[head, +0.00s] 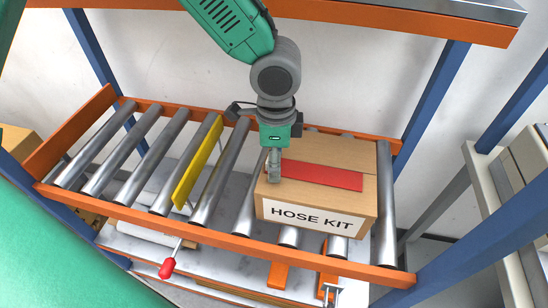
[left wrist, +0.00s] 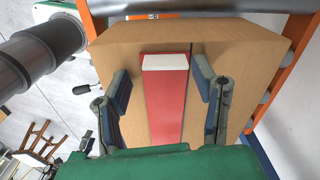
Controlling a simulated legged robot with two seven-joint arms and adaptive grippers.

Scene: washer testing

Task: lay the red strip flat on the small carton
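The small carton (head: 322,208), brown and marked HOSE KIT, stands on the rollers at the right part of the conveyor. The red strip (head: 322,176) lies along the carton's top and looks flat on it. In the left wrist view the strip (left wrist: 164,100) runs lengthwise over the carton (left wrist: 215,60), with a pale far end. My left gripper (head: 274,170) is over the strip's left end, pointing down. In the left wrist view its fingers (left wrist: 160,75) are spread wide on either side of the strip, with gaps to it. My right gripper is not in view.
The roller conveyor has orange side rails (head: 225,232) and blue posts (head: 92,48). A yellow plate (head: 197,163) stands between rollers left of the carton. A red-knobbed lever (head: 167,268) sticks out at the front. An orange-edged shelf (head: 400,18) hangs above.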

